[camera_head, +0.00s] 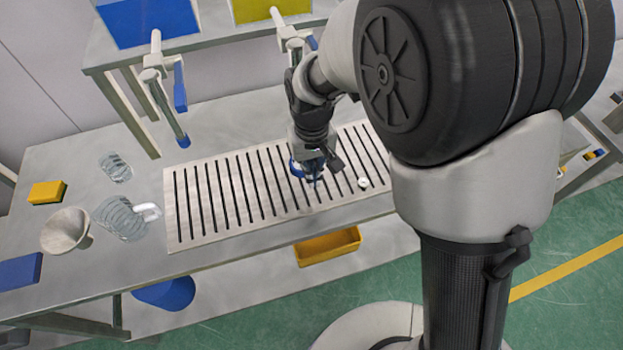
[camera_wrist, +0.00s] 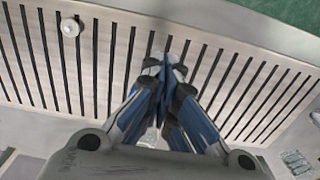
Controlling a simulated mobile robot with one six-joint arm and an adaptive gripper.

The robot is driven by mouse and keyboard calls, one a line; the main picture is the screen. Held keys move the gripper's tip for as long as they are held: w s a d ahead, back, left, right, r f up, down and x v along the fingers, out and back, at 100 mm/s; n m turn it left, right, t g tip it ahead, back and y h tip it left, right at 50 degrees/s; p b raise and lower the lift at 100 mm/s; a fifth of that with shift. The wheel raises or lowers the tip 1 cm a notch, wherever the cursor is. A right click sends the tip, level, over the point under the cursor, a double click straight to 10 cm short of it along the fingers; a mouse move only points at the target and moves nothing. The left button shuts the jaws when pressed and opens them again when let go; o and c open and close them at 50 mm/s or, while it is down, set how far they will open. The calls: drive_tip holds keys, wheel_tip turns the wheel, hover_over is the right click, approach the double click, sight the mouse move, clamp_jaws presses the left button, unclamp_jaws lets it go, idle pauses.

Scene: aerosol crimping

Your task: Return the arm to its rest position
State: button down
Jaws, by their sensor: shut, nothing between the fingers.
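My gripper (camera_head: 316,172) is over the slotted grate of the bench, fingers pointing down. In the wrist view its blue-and-grey fingers (camera_wrist: 167,68) meet at the tips with nothing held between them. My arm reaches in from the upper right and hides part of the bench. The slotted grate (camera_head: 215,200) is a pale panel with dark slots; it also fills much of the wrist view (camera_wrist: 143,50). How high the fingertips are above it is hard to tell.
A small white round piece (camera_head: 363,183) lies on the grate right of my gripper. A jointed stand (camera_head: 155,62) rises behind. A funnel (camera_head: 66,230), a yellow block (camera_head: 47,192) and clear coiled pieces (camera_head: 120,217) stand left. A yellow bin (camera_head: 328,247) is below the front edge.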

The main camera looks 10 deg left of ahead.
drive_tip(key=s+d+r+m+t, duration=0.2)
drive_tip(key=s+d+r+m, duration=0.15)
drive_tip(key=d+r, duration=1.1)
drive_tip(key=s+d+r+m+t, duration=0.2)
drive_tip(key=s+d+r, duration=0.3)
drive_tip(key=s+d, duration=0.4)
drive_tip(key=s, duration=0.3)
drive_tip(key=shift+s+d+m+t, duration=0.25)
drive_tip(key=shift+d+m+t, duration=0.05)
drive_tip(key=shift+d+m, duration=0.05)
